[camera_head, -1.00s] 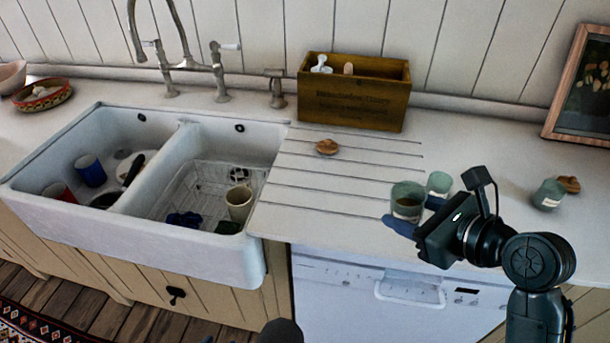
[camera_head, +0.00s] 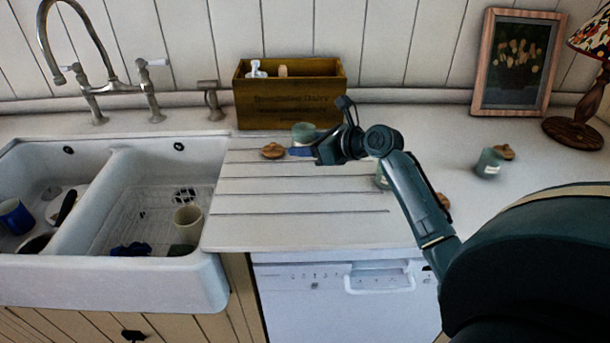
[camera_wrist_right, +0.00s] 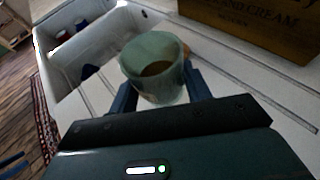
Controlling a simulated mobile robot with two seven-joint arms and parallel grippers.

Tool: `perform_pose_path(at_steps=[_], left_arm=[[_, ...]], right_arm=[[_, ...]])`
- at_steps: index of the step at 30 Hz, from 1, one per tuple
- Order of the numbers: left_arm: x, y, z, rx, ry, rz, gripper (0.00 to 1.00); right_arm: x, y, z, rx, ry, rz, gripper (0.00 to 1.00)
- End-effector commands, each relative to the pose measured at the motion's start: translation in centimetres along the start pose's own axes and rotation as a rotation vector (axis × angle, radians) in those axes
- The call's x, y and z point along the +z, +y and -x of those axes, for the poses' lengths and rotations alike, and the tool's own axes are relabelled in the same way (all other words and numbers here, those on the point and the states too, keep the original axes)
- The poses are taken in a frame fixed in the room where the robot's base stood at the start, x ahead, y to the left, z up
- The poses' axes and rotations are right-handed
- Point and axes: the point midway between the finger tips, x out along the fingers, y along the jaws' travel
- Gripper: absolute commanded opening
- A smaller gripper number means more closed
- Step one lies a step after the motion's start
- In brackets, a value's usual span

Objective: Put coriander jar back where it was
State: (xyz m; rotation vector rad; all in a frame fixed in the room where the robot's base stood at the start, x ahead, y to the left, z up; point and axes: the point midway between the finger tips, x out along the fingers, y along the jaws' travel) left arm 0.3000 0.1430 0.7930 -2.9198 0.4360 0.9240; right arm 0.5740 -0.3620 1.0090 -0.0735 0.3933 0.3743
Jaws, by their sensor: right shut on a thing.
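My right gripper (camera_head: 302,149) is shut on a greenish glass jar (camera_head: 304,131) with no lid on it. In the right wrist view the jar (camera_wrist_right: 152,70) sits between the fingers with brown contents inside. It is in front of the wooden box, beside a round wooden lid (camera_head: 273,151); I cannot tell whether it touches the counter. A second green jar (camera_head: 382,178) is partly hidden behind my right arm. A third (camera_head: 488,163) stands at the right with a wooden lid (camera_head: 504,152) at its top. No label reads clearly as coriander. My left gripper is not in view.
A wooden box (camera_head: 290,107) stands against the wall. The double sink (camera_head: 207,260) is at left, with a cup (camera_head: 188,222) inside. A framed picture (camera_head: 517,62) and lamp (camera_head: 575,130) are at back right. Another lid (camera_head: 443,201) lies beside my arm. The grooved counter (camera_head: 300,215) is clear in front.

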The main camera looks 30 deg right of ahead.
Motion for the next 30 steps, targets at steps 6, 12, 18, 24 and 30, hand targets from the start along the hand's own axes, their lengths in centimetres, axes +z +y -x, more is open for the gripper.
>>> perform_pose_path(at_steps=[6, 12, 18, 24, 30], left_arm=[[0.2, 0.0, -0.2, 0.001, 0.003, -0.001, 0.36], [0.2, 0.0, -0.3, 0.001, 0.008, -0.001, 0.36], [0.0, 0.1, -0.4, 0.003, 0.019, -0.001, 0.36], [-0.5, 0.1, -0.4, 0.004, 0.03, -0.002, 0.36], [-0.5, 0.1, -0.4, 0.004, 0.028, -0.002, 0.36]], right_arm=[[-3.1, 0.1, -1.3, 0.002, 0.001, 0.0, 0.24], [-4.9, 0.2, -2.0, 0.003, 0.003, -0.001, 0.24], [-6.9, 0.1, -2.9, 0.001, 0.001, 0.001, 0.24], [-6.8, 0.1, -2.8, 0.001, 0.0, 0.002, 0.24], [-7.1, 0.1, -3.0, 0.001, 0.001, 0.001, 0.54]])
